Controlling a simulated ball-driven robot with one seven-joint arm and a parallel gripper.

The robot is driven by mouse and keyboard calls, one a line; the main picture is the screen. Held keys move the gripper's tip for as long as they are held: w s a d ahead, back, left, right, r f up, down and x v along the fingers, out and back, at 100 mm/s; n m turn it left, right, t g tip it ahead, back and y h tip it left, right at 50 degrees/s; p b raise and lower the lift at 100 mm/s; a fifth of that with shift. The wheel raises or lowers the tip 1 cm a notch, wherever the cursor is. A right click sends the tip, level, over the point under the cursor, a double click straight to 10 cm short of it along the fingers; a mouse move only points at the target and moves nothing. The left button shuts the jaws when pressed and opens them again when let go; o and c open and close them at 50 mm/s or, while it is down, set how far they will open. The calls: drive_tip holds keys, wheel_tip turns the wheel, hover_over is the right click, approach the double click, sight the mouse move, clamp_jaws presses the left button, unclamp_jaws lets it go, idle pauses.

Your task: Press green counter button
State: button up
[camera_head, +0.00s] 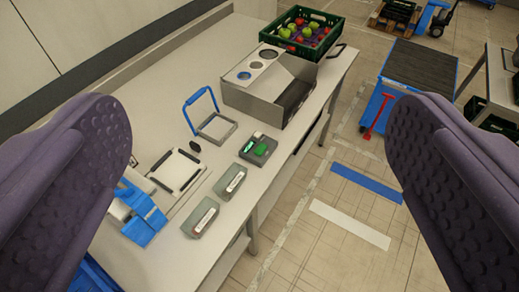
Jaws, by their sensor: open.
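The green button (261,150) sits on top of a small dark grey counter box (250,160) on the light table. A green-lit strip shows on the same box, left of the button. My gripper (262,150) is open and empty. Its two purple padded fingers stand wide apart at the left and right of the picture. The counter box appears in the gap between them, further off, and nothing touches it.
On the table (158,92) stand a grey box with round openings (272,80), a blue-handled frame (213,125), a scale-like device (178,170), two grey label boxes (230,182) and a green crate (304,32) of fruit. A blue cart (405,80) stands right; the floor between is mostly clear.

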clamp_jaws()
idle(0.5)
idle(1.4)
